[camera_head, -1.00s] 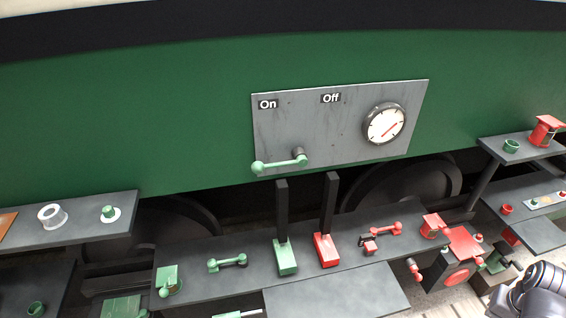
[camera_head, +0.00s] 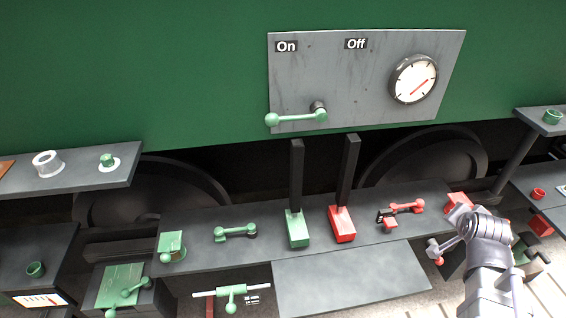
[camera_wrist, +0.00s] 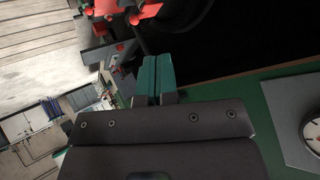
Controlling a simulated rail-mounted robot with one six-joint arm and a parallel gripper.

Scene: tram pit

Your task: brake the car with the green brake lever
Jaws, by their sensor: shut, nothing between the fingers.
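A green crank-like lever (camera_head: 294,118) is on the lower left of a grey panel (camera_head: 340,75) on the green car side (camera_head: 130,70). Its arm lies roughly level, with its left knob below the "On" label (camera_head: 286,47); the "Off" label (camera_head: 356,44) is further right. Two black upright levers stand below, one on a green base (camera_head: 298,228), one on a red base (camera_head: 342,223). My arm is at the lower right in the head view, away from the panel. My gripper (camera_wrist: 157,72) shows in the wrist view, its teal fingers together and empty. The green lever is not visible there.
A white dial (camera_head: 413,79) with a red pointer is on the panel; part shows in the wrist view (camera_wrist: 313,135). A grey bench (camera_head: 270,205) below carries small green and red handles. Side shelves (camera_head: 125,170) stand left and right. Space before the panel is clear.

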